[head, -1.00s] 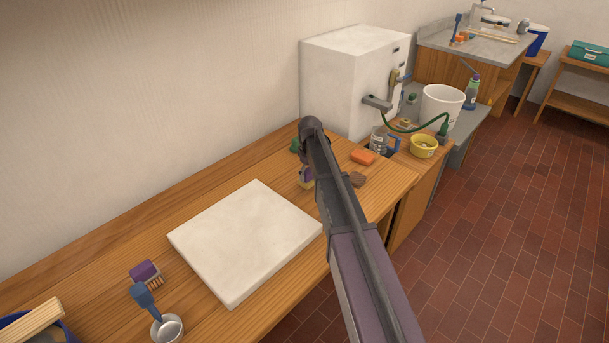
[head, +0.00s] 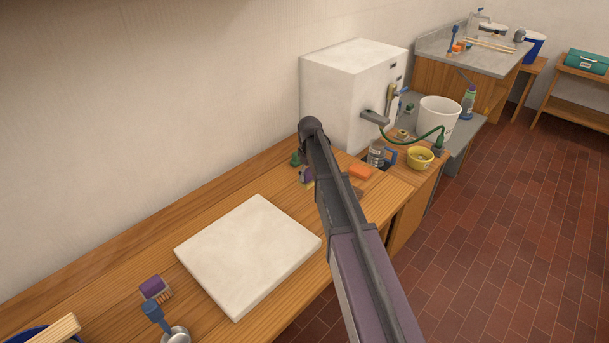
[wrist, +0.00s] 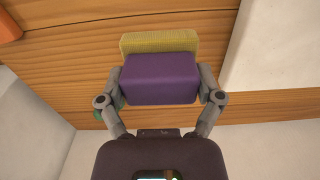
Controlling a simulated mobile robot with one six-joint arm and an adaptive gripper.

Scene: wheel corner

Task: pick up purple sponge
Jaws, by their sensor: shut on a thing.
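The purple sponge (wrist: 160,78) has a purple body and a yellow-green layer on its far side. In the wrist view it sits between the two grey fingers of my gripper (wrist: 161,84), which press on its left and right sides. In the head view a small part of the sponge (head: 306,178) shows to the left of my arm's end, over the far part of the wooden bench (head: 150,245). My arm hides the rest of it and the gripper there.
A pale slab (head: 248,255) lies on the bench. An orange block (head: 360,172) lies right of my arm, before a white cabinet (head: 345,95). A purple brush (head: 155,288) lies at lower left. A yellow bowl (head: 420,158) stands farther right.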

